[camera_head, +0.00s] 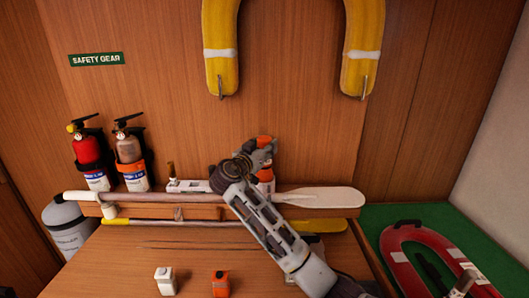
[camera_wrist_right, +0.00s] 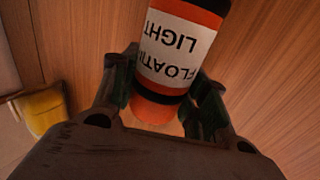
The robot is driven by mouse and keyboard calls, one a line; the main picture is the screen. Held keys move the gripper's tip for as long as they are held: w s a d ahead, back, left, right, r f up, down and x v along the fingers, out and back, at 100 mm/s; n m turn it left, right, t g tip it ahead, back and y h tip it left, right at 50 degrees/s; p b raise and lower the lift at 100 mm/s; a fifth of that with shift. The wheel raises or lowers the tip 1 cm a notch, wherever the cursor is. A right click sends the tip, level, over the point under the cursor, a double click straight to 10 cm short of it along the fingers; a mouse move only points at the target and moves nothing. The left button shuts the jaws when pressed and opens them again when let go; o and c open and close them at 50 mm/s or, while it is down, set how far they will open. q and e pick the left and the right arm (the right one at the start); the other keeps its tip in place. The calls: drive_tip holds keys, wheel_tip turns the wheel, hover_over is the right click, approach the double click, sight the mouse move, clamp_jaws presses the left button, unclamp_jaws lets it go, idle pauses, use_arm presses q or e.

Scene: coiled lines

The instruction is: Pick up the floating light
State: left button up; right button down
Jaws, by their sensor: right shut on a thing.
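The floating light (camera_head: 266,175) is an orange cylinder with a white label and black bands, at the wall behind the paddle. In the right wrist view the floating light (camera_wrist_right: 176,45) sits between the two fingers, its label reading upside down. My right gripper (camera_head: 260,152) is shut around its body, with orange showing above and below the gripper in the head view. The gripper also shows in the right wrist view (camera_wrist_right: 162,88). The light's lower end is partly hidden, so I cannot tell whether it touches the shelf.
A white paddle (camera_head: 318,197) lies across the front of the shelf, below my gripper. Two extinguishers (camera_head: 88,155) (camera_head: 130,153) stand left. A yellow horseshoe buoy (camera_head: 221,50) hangs above. A white item (camera_head: 165,280) and an orange item (camera_head: 220,284) stand in front. A red horseshoe buoy (camera_head: 396,262) lies right.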

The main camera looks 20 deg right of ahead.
drive_tip(key=shift+r, duration=0.85)
wheel_tip(320, 180, up, 6)
drive_tip(key=shift+f+b, duration=0.1)
drive_tip(key=shift+b, duration=0.4)
use_arm(q)
drive_tip(key=shift+w+a+f, duration=0.4)
drive_tip(key=shift+a+f, duration=0.2)
drive_tip(key=shift+a, duration=0.25)
use_arm(e)
drive_tip(key=shift+r, duration=1.15)
use_arm(q)
drive_tip(key=shift+d+r, duration=0.1)
drive_tip(key=shift+r, duration=0.05)
use_arm(e)
drive_tip(key=shift+r, duration=0.2)
wheel_tip(320, 180, up, 2)
drive_tip(key=p, duration=0.2)
drive_tip(key=shift+r+p, duration=0.25)
drive_tip(key=shift+p, duration=0.1)
use_arm(q)
drive_tip(key=s+d+r+p, duration=0.1)
drive_tip(key=d+r+p, duration=0.2)
drive_tip(key=r+p, duration=0.3)
wheel_tip(320, 180, up, 3)
drive_tip(key=shift+s+f, duration=0.1)
drive_tip(key=shift+s, duration=0.05)
use_arm(e)
wheel_tip(320, 180, up, 6)
drive_tip(key=shift+r, duration=0.15)
